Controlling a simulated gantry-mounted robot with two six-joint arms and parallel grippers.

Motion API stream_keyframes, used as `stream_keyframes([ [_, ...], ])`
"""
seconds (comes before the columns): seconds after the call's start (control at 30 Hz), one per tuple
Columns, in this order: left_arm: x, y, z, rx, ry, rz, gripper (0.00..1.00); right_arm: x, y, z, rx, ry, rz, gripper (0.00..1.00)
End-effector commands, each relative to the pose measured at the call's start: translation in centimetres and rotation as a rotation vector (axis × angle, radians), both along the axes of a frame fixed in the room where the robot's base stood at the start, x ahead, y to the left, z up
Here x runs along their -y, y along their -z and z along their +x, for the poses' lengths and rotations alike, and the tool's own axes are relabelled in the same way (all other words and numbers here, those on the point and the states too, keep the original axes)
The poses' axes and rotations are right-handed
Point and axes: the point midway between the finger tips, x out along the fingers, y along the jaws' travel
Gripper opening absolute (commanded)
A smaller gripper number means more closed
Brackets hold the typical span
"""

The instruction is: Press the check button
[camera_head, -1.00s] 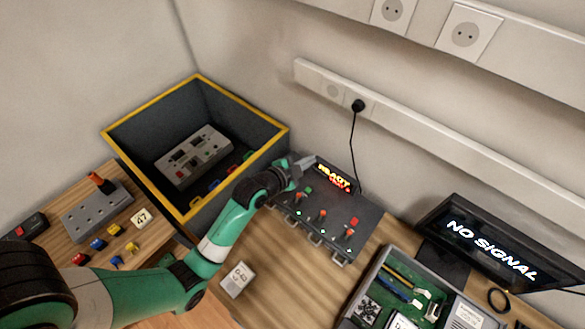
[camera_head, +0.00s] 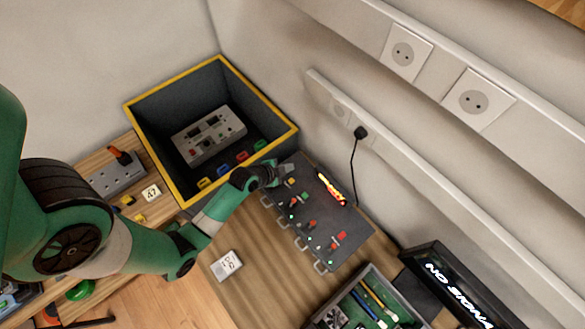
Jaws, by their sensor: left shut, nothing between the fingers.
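A dark grey panel (camera_head: 320,226) lies on the wooden bench with an orange lit display (camera_head: 331,188) along its back edge. A yellow button (camera_head: 291,181), a green button (camera_head: 305,195) and a red button (camera_head: 341,236) sit on it, along with small orange-red parts and green lights. I cannot read which one is the check button. My left gripper (camera_head: 287,170) is shut and empty, at the panel's far left corner, close to the yellow button. Whether it touches the panel is not clear. My right gripper is not in view.
A yellow-rimmed bin (camera_head: 158,148) holding a grey device (camera_head: 208,134) stands left of the panel. A small white box (camera_head: 226,265) lies on the bench. A black plug (camera_head: 360,132) hangs a cable behind the panel.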

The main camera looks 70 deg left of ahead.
Motion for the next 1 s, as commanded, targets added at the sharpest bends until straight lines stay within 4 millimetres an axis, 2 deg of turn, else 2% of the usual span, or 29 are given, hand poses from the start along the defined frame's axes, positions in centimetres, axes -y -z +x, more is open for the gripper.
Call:
stream_keyframes([
  [0.17,0.0,1.5,0.0,0.000,0.000,0.000,0.00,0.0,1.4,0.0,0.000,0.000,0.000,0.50],
  [0.5,0.0,6.5,0.0,0.000,0.000,0.000,0.00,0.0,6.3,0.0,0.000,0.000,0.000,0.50],
  [0.63,0.0,8.0,0.0,0.000,0.000,0.000,0.00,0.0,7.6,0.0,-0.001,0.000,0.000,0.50],
  [0.8,0.0,8.8,0.0,0.001,0.001,0.000,0.00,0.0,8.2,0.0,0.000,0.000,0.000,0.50],
  [1.0,0.0,8.7,0.0,0.001,0.001,0.000,0.00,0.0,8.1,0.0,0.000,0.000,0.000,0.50],
])
